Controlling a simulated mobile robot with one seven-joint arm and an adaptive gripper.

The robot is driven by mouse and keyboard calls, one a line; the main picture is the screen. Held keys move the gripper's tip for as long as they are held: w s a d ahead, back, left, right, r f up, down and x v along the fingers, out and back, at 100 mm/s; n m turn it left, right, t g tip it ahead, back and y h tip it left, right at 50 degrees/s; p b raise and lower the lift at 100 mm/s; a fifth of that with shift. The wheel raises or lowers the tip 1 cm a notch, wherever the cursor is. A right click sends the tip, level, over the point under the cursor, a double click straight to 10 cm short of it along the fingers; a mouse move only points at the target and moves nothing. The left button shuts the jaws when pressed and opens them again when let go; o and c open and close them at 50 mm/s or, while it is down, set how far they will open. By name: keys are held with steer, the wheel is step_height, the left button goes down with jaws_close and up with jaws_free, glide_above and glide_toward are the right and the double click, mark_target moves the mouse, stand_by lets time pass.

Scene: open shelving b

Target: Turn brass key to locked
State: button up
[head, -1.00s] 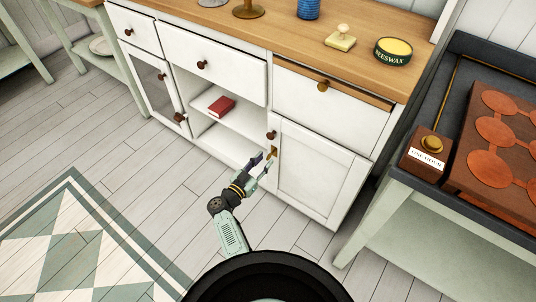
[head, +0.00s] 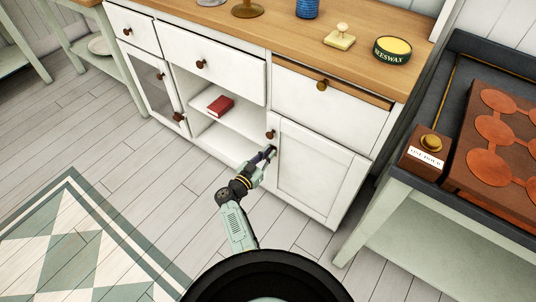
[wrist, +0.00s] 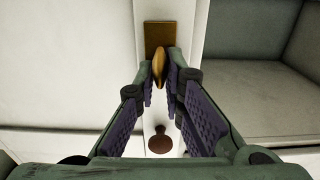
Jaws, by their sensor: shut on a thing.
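In the wrist view a brass key (wrist: 158,68) stands out from a brass plate (wrist: 160,36) on the white cabinet front. My gripper (wrist: 164,75) has its two fingers on either side of the key, shut on its bow. In the head view my gripper (head: 268,155) is at the left edge of the lower right cabinet door (head: 316,172), and it hides the key and the plate. The door is shut.
A round dark knob (head: 270,134) sits close by my gripper; it also shows in the wrist view (wrist: 160,142). An open shelf with a red book (head: 220,105) is to the left. A table (head: 424,188) stands to the right.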

jaws_close()
steer(key=m+b, duration=0.1)
steer(key=m, duration=0.3)
steer(key=shift+s+d+f+m+b, duration=0.15)
steer(key=shift+m+b, duration=0.2)
steer(key=shift+m, duration=0.05)
steer(key=shift+s+d+f+m+b, duration=0.15)
steer(key=shift+m+b, duration=0.8)
steer(key=shift+m, duration=1.2)
steer(key=shift+d+f+m+b, duration=0.15)
steer(key=shift+m+b, duration=0.85)
steer(key=shift+m, duration=1.2)
steer(key=shift+s+d+f+m+b, duration=0.1)
steer(key=shift+f+m+b, duration=0.15)
steer(key=shift+m+b, duration=1.3)
steer(key=shift+m+p, duration=0.55)
steer(key=shift+m, duration=0.25)
